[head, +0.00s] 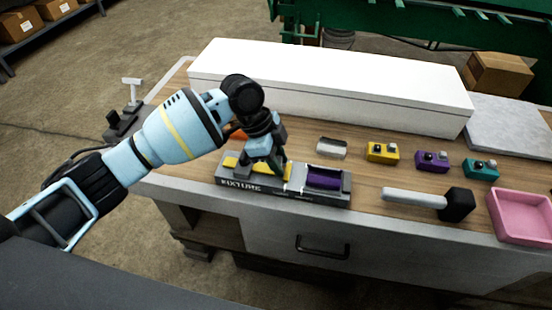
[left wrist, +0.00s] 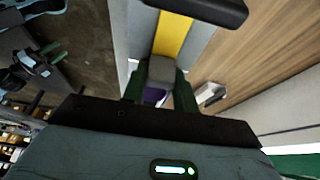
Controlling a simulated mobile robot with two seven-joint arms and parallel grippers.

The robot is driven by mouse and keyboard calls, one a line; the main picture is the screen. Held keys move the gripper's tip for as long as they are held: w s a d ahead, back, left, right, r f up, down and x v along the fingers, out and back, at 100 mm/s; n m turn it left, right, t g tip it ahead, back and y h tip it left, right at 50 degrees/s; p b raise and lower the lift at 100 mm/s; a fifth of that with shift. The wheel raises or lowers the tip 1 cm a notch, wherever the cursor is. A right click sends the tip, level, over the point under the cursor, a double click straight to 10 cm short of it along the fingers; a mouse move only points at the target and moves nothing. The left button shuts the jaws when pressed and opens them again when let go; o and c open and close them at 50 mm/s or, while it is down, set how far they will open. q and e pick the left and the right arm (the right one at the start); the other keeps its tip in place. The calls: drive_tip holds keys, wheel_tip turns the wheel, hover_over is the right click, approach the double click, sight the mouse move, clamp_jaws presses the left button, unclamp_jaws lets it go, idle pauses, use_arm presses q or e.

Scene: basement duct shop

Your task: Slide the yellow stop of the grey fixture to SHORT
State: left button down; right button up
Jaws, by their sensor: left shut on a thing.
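The grey fixture (head: 292,193) lies along the near edge of the bench, with the word FIXTURE on its front at the left. Its yellow stop (head: 231,162) is a long yellow piece in the left part, partly hidden by my gripper; it also shows in the left wrist view (left wrist: 173,36). A purple block (head: 324,179) sits in the right part of the fixture. My left gripper (head: 268,168) points down onto the fixture. In the left wrist view its green fingers (left wrist: 160,90) close around a grey knob (left wrist: 161,70) at the yellow piece's end. No SHORT mark is legible. My right gripper is not in view.
Right of the fixture are a black-headed mallet (head: 458,204), a pink tray (head: 520,236) and small yellow (head: 382,154), purple (head: 432,163) and teal (head: 481,170) boxes. A clear-and-white piece (head: 332,150) lies behind the fixture. A long white box (head: 330,88) lines the back.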

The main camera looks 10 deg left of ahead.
use_arm(q)
drive_tip(key=d, duration=0.3)
drive_tip(key=shift+d, duration=0.4)
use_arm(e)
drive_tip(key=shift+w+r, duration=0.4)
use_arm(q)
drive_tip(key=shift+d, duration=0.1)
drive_tip(key=c, duration=1.1)
unclamp_jaws()
drive_tip(key=shift+d, duration=0.1)
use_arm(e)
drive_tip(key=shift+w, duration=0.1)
